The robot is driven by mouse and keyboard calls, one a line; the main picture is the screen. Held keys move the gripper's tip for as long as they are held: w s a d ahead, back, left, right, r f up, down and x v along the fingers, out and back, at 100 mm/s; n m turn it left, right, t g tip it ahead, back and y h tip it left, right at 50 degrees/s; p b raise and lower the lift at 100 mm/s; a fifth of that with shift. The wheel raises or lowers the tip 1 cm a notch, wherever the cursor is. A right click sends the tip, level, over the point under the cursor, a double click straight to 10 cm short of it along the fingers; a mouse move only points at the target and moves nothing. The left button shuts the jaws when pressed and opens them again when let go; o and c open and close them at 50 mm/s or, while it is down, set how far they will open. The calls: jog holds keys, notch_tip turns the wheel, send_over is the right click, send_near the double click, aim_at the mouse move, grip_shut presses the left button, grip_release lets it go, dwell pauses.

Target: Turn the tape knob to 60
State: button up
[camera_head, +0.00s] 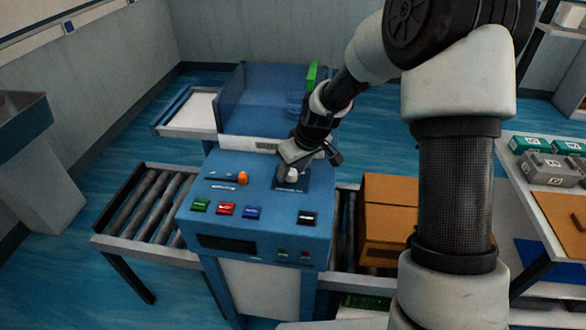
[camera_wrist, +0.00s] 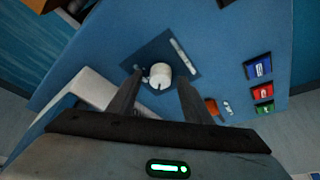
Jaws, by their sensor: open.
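The tape knob (camera_wrist: 160,76) is a small white round knob on a dark square plate (camera_wrist: 181,52) on the blue control panel. In the head view the knob (camera_head: 292,175) shows just below my gripper (camera_head: 299,166) at the panel's upper right. In the wrist view my gripper (camera_wrist: 158,84) is open, with one dark finger on each side of the knob. I cannot tell whether the fingers touch it. A small dark mark shows at the knob's lower edge in the wrist view. The scale writing is too small to read.
The panel (camera_head: 262,205) also bears an orange slider knob (camera_head: 243,178), and green, red, blue and black buttons (camera_head: 226,210). A roller conveyor (camera_head: 150,200) runs at the left. A cardboard box (camera_head: 388,215) sits at the right. A clear blue cover (camera_head: 262,97) stands behind the panel.

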jog(key=c, duration=1.1)
jog(key=shift+o, duration=0.2)
jog(key=shift+m, duration=0.3)
jog(key=shift+a+f+m+h+b, duration=0.15)
jog(key=shift+m+h+b, duration=0.15)
jog(key=shift+m+b, duration=0.25)
jog(key=shift+a+m+t+h+b, duration=0.1)
jog(key=shift+m+t+h+b, duration=0.3)
jog(key=shift+m, duration=0.65)
jog(key=shift+r+m+h, duration=0.1)
jog(key=shift+m+h, duration=0.4)
jog(key=shift+m, duration=0.75)
jog(key=shift+r+m+h, duration=0.1)
jog(key=shift+m+h, duration=0.4)
jog(key=shift+m, duration=0.75)
